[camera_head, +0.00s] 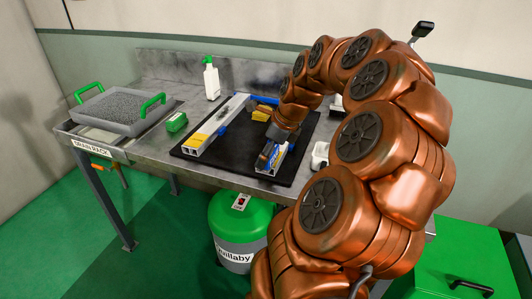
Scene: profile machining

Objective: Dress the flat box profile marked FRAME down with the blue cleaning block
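A long pale profile (233,107) with a yellow patch at its near end lies on the black mat (205,165). A second, pale profile (263,170) shows at the mat's near right, mostly covered by my gripper. I cannot read a FRAME mark on either. My gripper (267,153) points down over the second profile's near end. A blue piece (277,157) shows right beside the fingers; it may be the cleaning block. Whether the fingers close on it, and whether it touches the profile, is too small to tell.
A green block (176,122) sits left of the mat. A spray bottle (211,80) stands behind it. A grey tray (118,106) with green handles is on the drain rack at left. Small yellow and blue pieces (262,113) lie at the mat's back. A green-lidded bin (240,220) stands below.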

